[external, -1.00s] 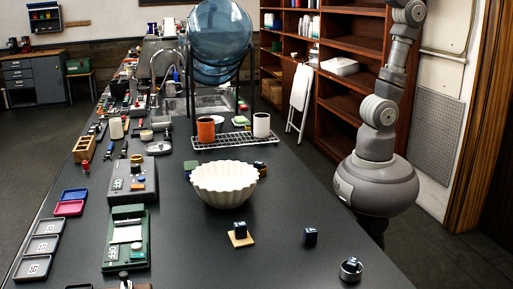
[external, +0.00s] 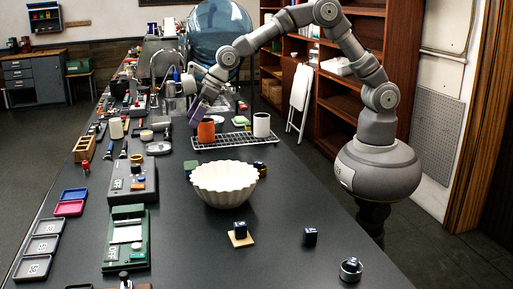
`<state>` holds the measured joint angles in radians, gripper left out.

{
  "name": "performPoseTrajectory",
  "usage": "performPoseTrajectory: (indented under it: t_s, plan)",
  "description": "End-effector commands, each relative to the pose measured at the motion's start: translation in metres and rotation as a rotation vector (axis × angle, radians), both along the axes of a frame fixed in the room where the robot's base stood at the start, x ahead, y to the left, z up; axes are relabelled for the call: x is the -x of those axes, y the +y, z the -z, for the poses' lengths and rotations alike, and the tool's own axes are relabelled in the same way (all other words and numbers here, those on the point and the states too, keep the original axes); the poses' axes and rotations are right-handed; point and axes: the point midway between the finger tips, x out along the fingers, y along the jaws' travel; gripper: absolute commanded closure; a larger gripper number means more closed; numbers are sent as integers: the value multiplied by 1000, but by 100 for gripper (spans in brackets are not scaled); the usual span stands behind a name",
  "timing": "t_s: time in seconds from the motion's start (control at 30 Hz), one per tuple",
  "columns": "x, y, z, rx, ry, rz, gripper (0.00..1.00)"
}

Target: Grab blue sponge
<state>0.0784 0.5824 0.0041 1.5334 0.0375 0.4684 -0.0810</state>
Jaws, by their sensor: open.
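I cannot pick out a blue sponge with certainty. My gripper (external: 196,118) reaches down over the counter beside the sink, just left of and behind the orange mug (external: 206,132). Its end looks purple-grey and is small, and its fingertips are partly hard to make out. I see nothing clearly held in it. The sink area (external: 214,102) is partly hidden behind my arm and the blue glass vessel (external: 217,40). A small blue upright item (external: 176,74) stands by the faucet; what it is cannot be told.
A white mug (external: 261,125) and the orange mug stand on a wire rack (external: 236,141) close to my gripper. A white fluted bowl (external: 224,184) is in front.

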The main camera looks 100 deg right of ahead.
Motion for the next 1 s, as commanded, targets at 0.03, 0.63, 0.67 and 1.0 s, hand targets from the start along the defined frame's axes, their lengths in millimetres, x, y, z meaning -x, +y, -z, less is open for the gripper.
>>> performPoseTrajectory:
  t_s: [0.03,0.63,0.67,1.0]
  plan:
    - [2,-3,34,-5,57,3,0]
    - [-10,-15,167,-13,166,6,0]
    - [-12,-15,171,-13,167,6,0]
    - [-18,-15,182,-13,165,6,0]
